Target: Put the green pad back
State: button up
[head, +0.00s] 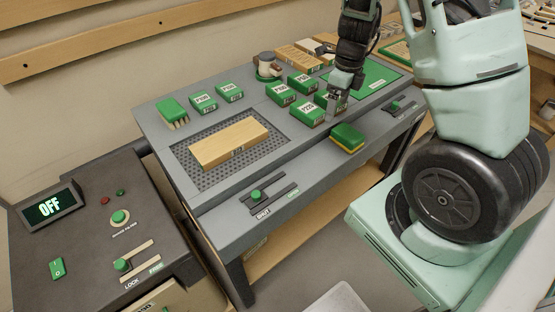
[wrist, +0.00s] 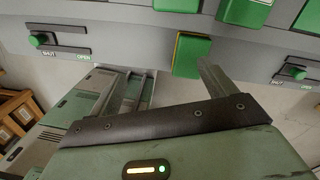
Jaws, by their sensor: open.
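A green pad with a yellow underside (head: 347,138) lies at the front edge of the grey bench, right of the middle. It also shows in the wrist view (wrist: 190,55), just beyond my fingertips and nearer the right finger. My gripper (head: 336,100) is open and empty. In the head view it appears above and behind the pad, beside the labelled green blocks. In the wrist view its two fingers (wrist: 172,80) are spread wide, with the pad apart from them. Whether the fingers touch a block is hard to tell.
Several green labelled blocks (head: 308,113) stand behind the pad. A wooden block (head: 228,142) lies on a perforated plate, with a green brush (head: 172,112) behind it. A green mat (head: 372,74) lies at the back right. Sliders (head: 257,196) line the bench front.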

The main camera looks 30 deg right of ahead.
jog(key=s+a+r+n+y, duration=0.1)
jog(key=s+a+r+n, duration=0.15)
jog(key=a+n, duration=0.7)
jog(key=s+a+r+n+y, duration=0.1)
jog(key=a+r+n, duration=0.45)
jog(key=a, duration=0.75)
jog(key=s+a+r+n+h, duration=0.1)
jog(key=s+a+n, duration=0.5)
jog(key=n, duration=0.6)
jog(key=s+a+r+n+h, duration=0.1)
jog(key=s+a+r+n, duration=0.2)
jog(key=s+a+n, duration=0.3)
jog(key=s+n, duration=0.3)
jog(key=n, duration=0.3)
jog(key=shift+r, duration=0.25)
jog(key=shift+s+a, duration=0.1)
